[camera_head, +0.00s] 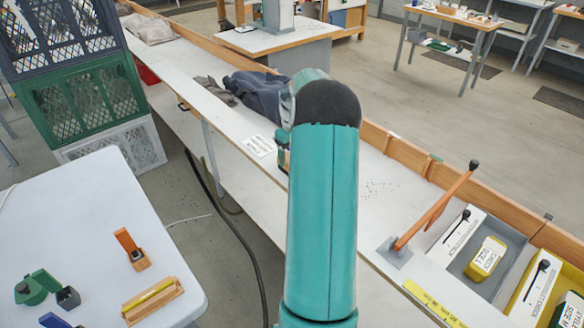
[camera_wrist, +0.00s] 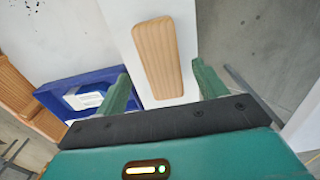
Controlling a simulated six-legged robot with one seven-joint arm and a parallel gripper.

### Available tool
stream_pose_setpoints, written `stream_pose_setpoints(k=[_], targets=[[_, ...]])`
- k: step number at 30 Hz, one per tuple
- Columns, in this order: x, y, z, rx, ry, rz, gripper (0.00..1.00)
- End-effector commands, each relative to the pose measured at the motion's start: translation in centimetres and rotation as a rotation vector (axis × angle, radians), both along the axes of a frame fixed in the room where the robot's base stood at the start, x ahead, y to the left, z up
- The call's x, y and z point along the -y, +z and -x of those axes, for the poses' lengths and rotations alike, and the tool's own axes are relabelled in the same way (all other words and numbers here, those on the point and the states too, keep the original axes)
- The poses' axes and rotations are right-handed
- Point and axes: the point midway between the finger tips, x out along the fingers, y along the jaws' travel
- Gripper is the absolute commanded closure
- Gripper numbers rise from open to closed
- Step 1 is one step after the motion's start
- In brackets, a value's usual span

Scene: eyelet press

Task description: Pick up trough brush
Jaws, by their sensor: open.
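In the wrist view a plain oblong wooden block, which looks like the back of the trough brush (camera_wrist: 157,50), lies on a narrow white surface. No bristles show. My gripper (camera_wrist: 160,68) is open, its two green fingers apart with the near part of the block between them in the picture. I cannot tell how far above the block the fingers are. I see no touch. In the head view my teal arm hides most of the gripper and the spot in front of it, and I cannot make out the brush there.
A blue tray (camera_wrist: 92,78) with a white box (camera_wrist: 82,98) sits left of the brush. Grey floor (camera_wrist: 255,45) lies to the right. In the head view a long white bench (camera_head: 235,125) has a tilted orange lever (camera_head: 436,208) at right. Stacked crates (camera_head: 85,98) stand at left.

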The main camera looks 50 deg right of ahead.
Motion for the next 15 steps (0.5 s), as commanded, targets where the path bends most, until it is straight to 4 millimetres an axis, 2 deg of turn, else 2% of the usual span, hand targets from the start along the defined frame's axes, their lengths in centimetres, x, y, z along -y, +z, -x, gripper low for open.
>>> stream_pose_setpoints(k=[5, 12, 15], targets=[[-0.1, -1.5, -0.1, 0.000, 0.001, -0.001, 0.29], [-0.2, -5.0, -0.2, -0.001, 0.000, -0.001, 0.29], [-0.2, -5.2, -0.2, 0.001, 0.000, 0.000, 0.29]])
